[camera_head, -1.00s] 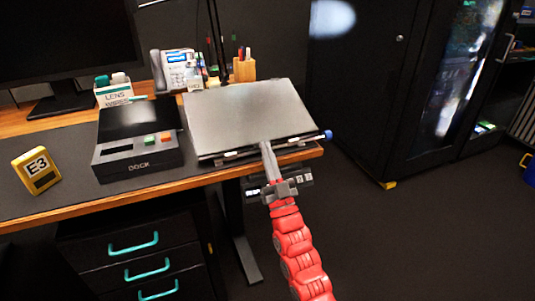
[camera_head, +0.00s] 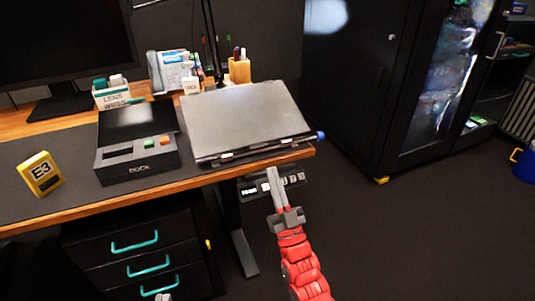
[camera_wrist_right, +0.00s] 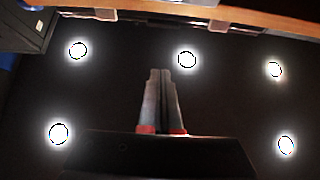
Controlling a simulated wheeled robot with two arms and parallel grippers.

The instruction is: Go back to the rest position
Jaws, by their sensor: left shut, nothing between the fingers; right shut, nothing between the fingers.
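My right gripper (camera_head: 272,172) is on the red arm, just below and in front of the desk's front edge. Its two grey fingers are together and empty, and it overlaps a small black strip with pale markings (camera_head: 292,180) under the desk. In the right wrist view its fingers (camera_wrist_right: 161,72) also show together, with nothing between them. The tip of what looks like my left gripper (camera_head: 163,297) just shows at the bottom edge, in front of the drawers, with nothing seen in it; the rest is out of frame.
Drawers (camera_head: 140,262) stand below. A dark cabinet (camera_head: 350,80) stands right. Floor (camera_head: 400,240) is clear at right.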

